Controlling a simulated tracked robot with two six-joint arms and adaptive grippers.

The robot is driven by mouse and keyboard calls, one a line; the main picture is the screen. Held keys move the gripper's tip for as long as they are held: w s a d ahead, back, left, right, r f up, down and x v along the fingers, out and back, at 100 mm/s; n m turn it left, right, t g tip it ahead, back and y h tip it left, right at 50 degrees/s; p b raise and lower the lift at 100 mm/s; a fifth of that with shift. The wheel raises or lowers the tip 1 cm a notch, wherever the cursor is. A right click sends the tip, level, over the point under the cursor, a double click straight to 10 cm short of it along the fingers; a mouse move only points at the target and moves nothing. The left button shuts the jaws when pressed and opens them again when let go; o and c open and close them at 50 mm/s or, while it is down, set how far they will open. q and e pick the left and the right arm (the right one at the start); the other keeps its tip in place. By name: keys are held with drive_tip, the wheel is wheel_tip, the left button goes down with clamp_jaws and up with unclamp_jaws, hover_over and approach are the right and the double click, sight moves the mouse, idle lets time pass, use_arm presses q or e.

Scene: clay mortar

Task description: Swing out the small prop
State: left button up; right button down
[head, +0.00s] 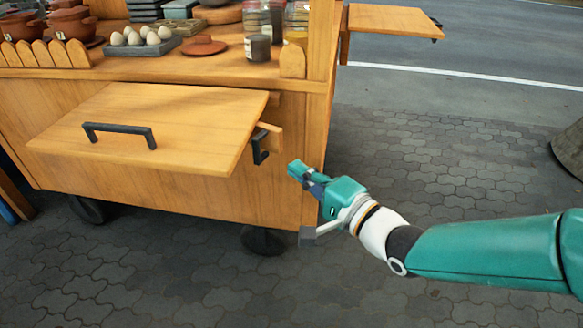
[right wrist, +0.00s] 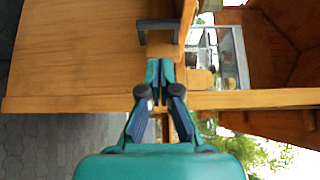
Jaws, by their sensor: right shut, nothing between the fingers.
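The small prop (head: 271,136) is a short wooden piece standing out from the cart's front at the right edge of the front flap. It carries a dark handle (head: 261,147), which also shows in the right wrist view (right wrist: 158,24). The wooden front flap (head: 160,105) sticks out from the cart, with its own dark bar handle (head: 118,130). My right gripper (head: 294,169) is shut and empty, a little to the right of and below the prop's handle. In the right wrist view its fingertips (right wrist: 160,66) are close to the handle; I cannot tell whether they touch. My left gripper is not in view.
The cart top (head: 210,68) carries an egg tray (head: 140,45), clay pots and glass jars (head: 257,35). A side shelf (head: 390,20) juts out at the back right. The paved ground (head: 420,150) right of the cart is clear.

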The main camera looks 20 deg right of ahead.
sight(271, 151)
use_arm(q)
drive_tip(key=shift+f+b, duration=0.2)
drive_tip(key=shift+b, duration=0.25)
use_arm(e)
drive_tip(key=x, duration=0.8)
drive_tip(key=shift+w+f, duration=0.1)
drive_tip(key=shift+w, duration=0.2)
